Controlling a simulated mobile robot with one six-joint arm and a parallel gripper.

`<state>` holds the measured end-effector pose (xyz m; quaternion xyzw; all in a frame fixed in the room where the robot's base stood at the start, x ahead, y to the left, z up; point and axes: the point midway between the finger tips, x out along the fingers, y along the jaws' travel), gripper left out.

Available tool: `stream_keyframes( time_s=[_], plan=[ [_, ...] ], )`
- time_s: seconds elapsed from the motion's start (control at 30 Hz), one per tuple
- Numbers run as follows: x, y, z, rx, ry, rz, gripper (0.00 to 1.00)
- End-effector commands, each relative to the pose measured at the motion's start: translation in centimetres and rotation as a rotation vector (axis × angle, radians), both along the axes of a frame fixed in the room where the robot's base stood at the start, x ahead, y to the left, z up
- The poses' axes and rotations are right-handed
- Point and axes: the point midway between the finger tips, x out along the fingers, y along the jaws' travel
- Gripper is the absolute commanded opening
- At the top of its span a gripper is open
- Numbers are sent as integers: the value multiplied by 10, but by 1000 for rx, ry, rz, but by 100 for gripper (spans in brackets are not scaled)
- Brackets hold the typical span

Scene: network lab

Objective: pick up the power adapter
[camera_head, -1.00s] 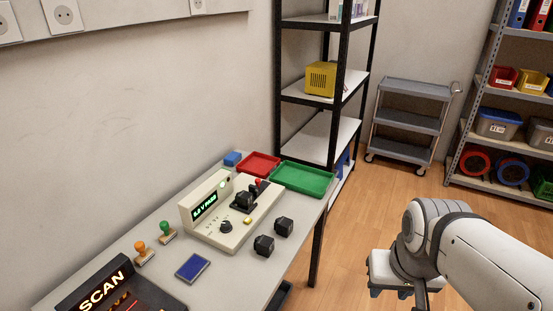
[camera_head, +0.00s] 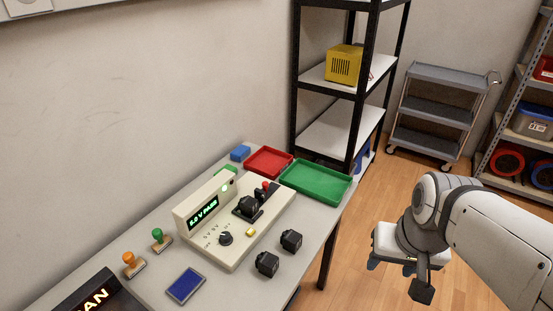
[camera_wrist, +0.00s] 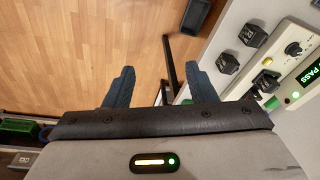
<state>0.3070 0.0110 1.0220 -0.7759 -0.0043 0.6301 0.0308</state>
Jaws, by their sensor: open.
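Two black, cube-like power adapters, a nearer one (camera_head: 267,263) and a farther one (camera_head: 291,240), sit on the table in front of the tester. A third black adapter (camera_head: 248,207) sits on the cream tester (camera_head: 222,247), whose display reads 5.0 V PASS. Adapters also show at the upper right of the wrist view, one at the top (camera_wrist: 253,34) and one below it (camera_wrist: 228,62). My gripper (camera_wrist: 160,86) is open and empty, over the floor beside the table. In the head view, it is right of the table, apart from the adapters.
A blue-topped pad (camera_head: 186,286), an orange-handled stamp (camera_head: 133,264) and a green-handled stamp (camera_head: 161,239) are on the table's left. A red tray (camera_head: 268,162) and green tray (camera_head: 316,182) stand at the far end. A black shelf rack (camera_head: 353,130) rises behind.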

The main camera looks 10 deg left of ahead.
Motion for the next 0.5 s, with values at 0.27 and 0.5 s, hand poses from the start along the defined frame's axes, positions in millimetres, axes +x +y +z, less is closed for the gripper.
stream_keyframes(
  time_s=[0.27, 0.5],
  plan=[
    [53, 104, -43, 445, 212, -330, 65],
    [126, 200, -77, 852, 494, -784, 65]
  ],
)
